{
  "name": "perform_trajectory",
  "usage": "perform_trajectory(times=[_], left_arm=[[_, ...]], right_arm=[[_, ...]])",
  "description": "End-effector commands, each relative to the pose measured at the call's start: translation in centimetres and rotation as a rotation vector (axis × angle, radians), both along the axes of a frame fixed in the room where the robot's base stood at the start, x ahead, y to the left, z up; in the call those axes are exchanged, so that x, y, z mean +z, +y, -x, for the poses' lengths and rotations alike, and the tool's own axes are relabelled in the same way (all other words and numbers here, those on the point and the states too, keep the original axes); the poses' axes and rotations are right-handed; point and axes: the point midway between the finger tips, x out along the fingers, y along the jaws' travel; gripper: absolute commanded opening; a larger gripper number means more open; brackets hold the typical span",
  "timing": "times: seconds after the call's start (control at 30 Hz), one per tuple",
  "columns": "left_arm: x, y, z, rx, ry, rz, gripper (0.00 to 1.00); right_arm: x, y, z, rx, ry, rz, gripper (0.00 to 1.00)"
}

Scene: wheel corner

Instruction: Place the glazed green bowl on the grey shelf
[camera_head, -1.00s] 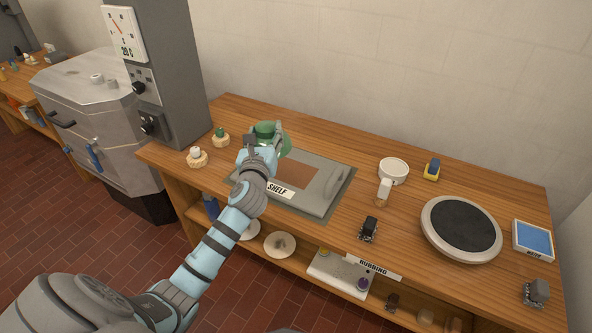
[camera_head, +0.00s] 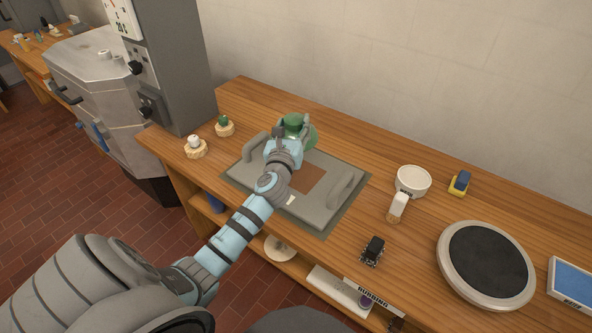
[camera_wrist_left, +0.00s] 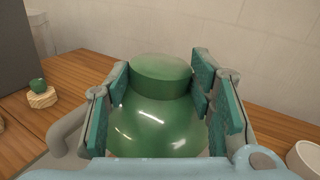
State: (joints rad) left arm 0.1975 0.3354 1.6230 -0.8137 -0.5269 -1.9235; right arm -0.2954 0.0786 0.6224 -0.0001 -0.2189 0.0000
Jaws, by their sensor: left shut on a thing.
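The glazed green bowl (camera_head: 305,140) is shiny and appears upside down, its narrow round foot upward. My left gripper (camera_head: 291,131) is shut on it. In the left wrist view the bowl (camera_wrist_left: 160,118) sits between the teal-padded fingers (camera_wrist_left: 160,88). The grey shelf (camera_head: 318,208) is a flat board with raised end handles and a brown patch, lying on the wooden bench. The bowl is at the shelf's back edge in the head view; I cannot tell whether it touches anything below. My arm hides part of the shelf and its label. My right gripper is not in view.
Small green (camera_head: 224,126) and white (camera_head: 195,147) pieces on pale stands are left of the shelf. A white cup-like item (camera_head: 412,182), a black device (camera_head: 373,251) and a round wheel (camera_head: 486,265) are to the right. A grey column (camera_head: 168,70) stands back left.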

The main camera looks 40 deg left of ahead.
Motion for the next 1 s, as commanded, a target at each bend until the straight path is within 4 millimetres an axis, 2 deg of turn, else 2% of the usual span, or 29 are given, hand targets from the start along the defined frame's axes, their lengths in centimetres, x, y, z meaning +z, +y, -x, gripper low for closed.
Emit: perform_trajectory(times=[0.03,0.1,0.2,0.37,0.53,0.87,0.9,1.0], left_arm=[[-3.5,-0.1,-0.1,-0.002,0.003,0.0,0.0],[-6.1,-0.2,-0.2,-0.003,0.002,0.0,0.0],[-8.6,-0.2,-0.2,-0.003,0.001,-0.001,0.0],[-10.3,-0.1,-0.1,-0.002,-0.001,-0.001,0.0],[-13.7,0.0,0.0,0.001,0.001,-0.001,0.0],[-13.8,0.1,0.0,0.001,-0.001,0.0,0.0],[-13.9,0.1,0.0,0.001,0.0,0.0,0.51],[-13.8,0.1,0.0,0.001,0.0,0.0,0.67]], right_arm=[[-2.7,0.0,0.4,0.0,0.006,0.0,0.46],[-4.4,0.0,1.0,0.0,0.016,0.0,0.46],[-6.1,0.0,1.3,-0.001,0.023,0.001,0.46],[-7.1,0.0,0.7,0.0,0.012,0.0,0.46],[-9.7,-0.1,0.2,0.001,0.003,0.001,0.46],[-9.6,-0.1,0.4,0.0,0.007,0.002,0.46],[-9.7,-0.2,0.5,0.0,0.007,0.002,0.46],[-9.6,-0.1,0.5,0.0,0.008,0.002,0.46]])
